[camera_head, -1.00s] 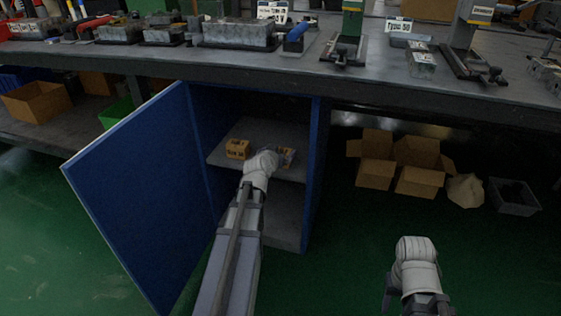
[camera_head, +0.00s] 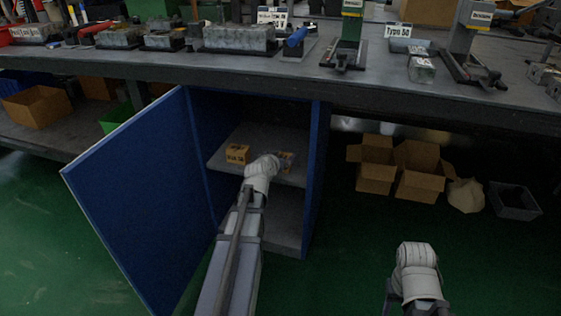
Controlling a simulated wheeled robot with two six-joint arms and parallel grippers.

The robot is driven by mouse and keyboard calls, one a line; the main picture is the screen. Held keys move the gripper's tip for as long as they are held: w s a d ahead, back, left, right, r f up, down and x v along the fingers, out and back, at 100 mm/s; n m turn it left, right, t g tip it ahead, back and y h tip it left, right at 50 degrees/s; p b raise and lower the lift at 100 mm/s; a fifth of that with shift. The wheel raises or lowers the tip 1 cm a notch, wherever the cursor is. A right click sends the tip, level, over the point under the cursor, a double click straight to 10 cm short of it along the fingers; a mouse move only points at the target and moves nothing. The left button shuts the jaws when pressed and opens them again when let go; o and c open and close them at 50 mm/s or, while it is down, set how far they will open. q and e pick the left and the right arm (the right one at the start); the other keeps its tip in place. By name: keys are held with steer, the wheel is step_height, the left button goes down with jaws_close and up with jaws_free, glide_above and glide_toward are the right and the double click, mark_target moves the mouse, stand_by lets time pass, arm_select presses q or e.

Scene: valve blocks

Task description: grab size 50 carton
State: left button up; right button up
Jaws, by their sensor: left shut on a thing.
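A blue cabinet (camera_head: 318,150) under the bench stands open, with its door swung out to the left. A small orange-yellow carton (camera_head: 237,154) with a dark label sits on its shelf; I cannot read the size surely. My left gripper (camera_head: 274,160) reaches into the cabinet and is shut on a second small carton (camera_head: 287,161) at the right of the shelf. My wrist hides much of that carton and my fingers, and its label is unreadable. My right gripper (camera_head: 416,251) is low at the right, outside the cabinet, with its fingers hidden.
The shelf (camera_head: 228,165) has a side wall close to the right of my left gripper. Open cardboard boxes (camera_head: 420,184), a sack (camera_head: 466,194) and a grey bin (camera_head: 514,201) stand under the bench at right. Metal blocks and tools lie on the bench top (camera_head: 380,77).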

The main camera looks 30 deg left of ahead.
arm_select(q)
steer(key=shift+r, duration=0.15)
step_height(320, 180, up, 10)
steer(key=p, duration=1)
